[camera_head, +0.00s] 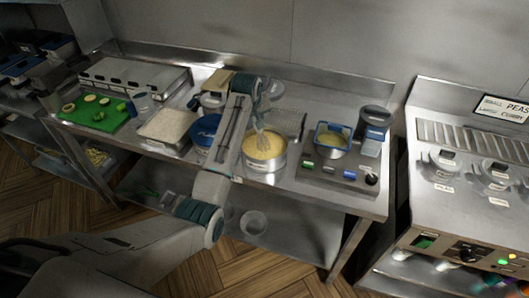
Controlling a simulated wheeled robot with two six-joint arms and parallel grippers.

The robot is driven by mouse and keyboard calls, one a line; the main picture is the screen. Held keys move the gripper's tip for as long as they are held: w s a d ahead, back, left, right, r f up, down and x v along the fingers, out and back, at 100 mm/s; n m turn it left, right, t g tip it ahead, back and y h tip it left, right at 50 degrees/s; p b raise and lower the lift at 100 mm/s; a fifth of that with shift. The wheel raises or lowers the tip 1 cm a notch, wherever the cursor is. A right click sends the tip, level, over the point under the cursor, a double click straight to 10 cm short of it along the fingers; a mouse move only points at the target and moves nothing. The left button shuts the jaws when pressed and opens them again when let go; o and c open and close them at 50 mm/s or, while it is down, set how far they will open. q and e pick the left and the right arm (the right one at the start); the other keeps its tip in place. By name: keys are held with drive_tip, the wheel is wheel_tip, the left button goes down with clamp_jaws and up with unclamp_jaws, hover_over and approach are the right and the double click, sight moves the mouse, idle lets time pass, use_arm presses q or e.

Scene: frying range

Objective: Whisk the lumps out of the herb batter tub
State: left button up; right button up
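The herb batter tub (264,163) is a round metal tub of pale yellow batter standing on the steel counter. A wire whisk (261,138) stands roughly upright with its wires down in the batter. My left gripper (259,108) is above the tub and appears shut on the whisk's handle, though the fingers are small and partly hidden by my wrist. Lumps in the batter are too small to tell. My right gripper is not in view.
Right of the tub is a fryer with a blue-rimmed basket (333,139). Left are a blue bowl (205,130), partly behind my arm, a tray of pale crumbs (164,128) and a green board (92,115). A pea warmer (470,165) stands far right.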

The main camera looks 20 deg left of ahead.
use_arm(q)
drive_tip(key=shift+r, duration=3.65)
drive_tip(key=shift+r, duration=2.5)
drive_tip(key=shift+f, duration=0.1)
